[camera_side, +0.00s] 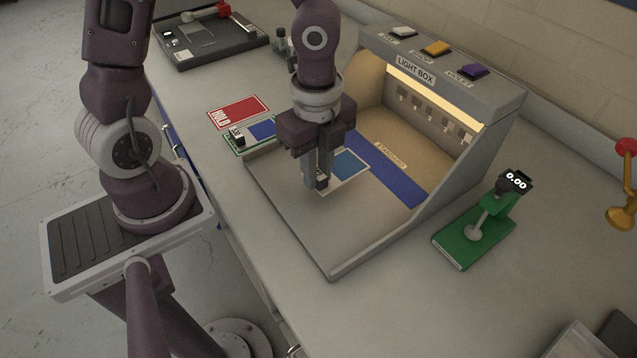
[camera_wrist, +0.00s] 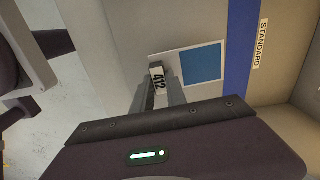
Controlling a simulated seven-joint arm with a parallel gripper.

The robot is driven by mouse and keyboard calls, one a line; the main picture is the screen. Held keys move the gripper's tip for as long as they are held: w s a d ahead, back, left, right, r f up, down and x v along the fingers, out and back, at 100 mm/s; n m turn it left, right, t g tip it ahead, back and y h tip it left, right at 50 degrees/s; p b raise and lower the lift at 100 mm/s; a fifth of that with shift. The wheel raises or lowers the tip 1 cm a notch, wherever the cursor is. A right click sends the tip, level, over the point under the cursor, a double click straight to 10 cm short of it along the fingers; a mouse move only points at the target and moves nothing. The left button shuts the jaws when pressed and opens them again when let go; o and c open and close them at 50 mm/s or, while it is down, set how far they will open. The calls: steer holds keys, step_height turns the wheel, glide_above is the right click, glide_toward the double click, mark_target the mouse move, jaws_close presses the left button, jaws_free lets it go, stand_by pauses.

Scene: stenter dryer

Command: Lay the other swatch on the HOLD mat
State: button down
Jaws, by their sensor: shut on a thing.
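My gripper (camera_side: 319,184) is shut on the dark end block of a swatch in the light box. The swatch is a pale card with a teal-blue patch (camera_side: 350,164); in the wrist view the patch (camera_wrist: 201,64) is clear and the block (camera_wrist: 157,77) reads 412. The card lies flat on or just above the box floor, left of the blue standard strip (camera_side: 392,180). The red HOLD mat (camera_side: 246,109) lies empty left of the box. Another swatch (camera_side: 261,130), with a darker blue patch and a block, lies on a green-edged mat (camera_side: 240,151) in front of it.
The light box (camera_side: 475,100) has a raised side wall at right and buttons on top. A green gauge (camera_side: 470,240) reading 0.00 stands to its right. Bare bench lies left of the mats.

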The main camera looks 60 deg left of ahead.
step_height(320, 180, up, 11)
glide_above(221, 119)
step_height(221, 119, down, 9)
steer(key=shift+f+m, duration=0.2)
steer(key=shift+m, duration=0.1)
steer(key=shift+f, duration=0.1)
steer(key=shift+f, duration=3.25)
